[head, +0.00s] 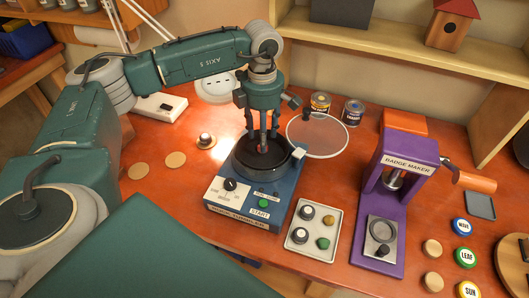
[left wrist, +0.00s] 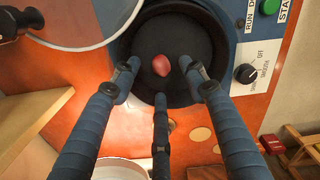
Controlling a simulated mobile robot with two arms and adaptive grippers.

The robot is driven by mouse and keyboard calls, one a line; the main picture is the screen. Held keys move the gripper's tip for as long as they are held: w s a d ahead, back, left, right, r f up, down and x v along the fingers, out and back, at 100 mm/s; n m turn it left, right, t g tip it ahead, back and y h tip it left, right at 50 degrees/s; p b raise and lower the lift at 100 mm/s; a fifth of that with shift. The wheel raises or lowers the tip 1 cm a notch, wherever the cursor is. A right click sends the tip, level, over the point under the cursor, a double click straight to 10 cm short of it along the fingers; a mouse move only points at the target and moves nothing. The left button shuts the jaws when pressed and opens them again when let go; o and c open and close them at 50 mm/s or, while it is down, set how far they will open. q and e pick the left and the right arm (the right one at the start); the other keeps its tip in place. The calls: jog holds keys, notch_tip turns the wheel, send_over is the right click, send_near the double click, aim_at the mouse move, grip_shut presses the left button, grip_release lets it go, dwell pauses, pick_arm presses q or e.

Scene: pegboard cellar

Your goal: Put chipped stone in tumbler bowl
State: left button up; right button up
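The tumbler bowl (head: 245,168) is a dark round bowl on a blue machine with a dial and a green START button. It also shows in the left wrist view (left wrist: 205,30). A reddish stone (left wrist: 161,65) lies inside it, apparently on the bowl floor; I cannot tell whether it is chipped. My left gripper (head: 262,140) points down into the bowl. Its three fingers (left wrist: 160,78) are spread around the stone, with gaps between the tips and the stone. My right gripper is not in view.
A pale tray (head: 298,253) with several small items sits right of the machine. A purple badge maker (head: 403,190) stands further right. A round clear disc (head: 318,136) is behind the bowl. Wooden discs (head: 138,171) and a round metal-topped piece (head: 206,140) lie to the left.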

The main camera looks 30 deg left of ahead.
pick_arm(q)
jog(key=shift+r, duration=0.15)
notch_tip(320, 180, up, 12)
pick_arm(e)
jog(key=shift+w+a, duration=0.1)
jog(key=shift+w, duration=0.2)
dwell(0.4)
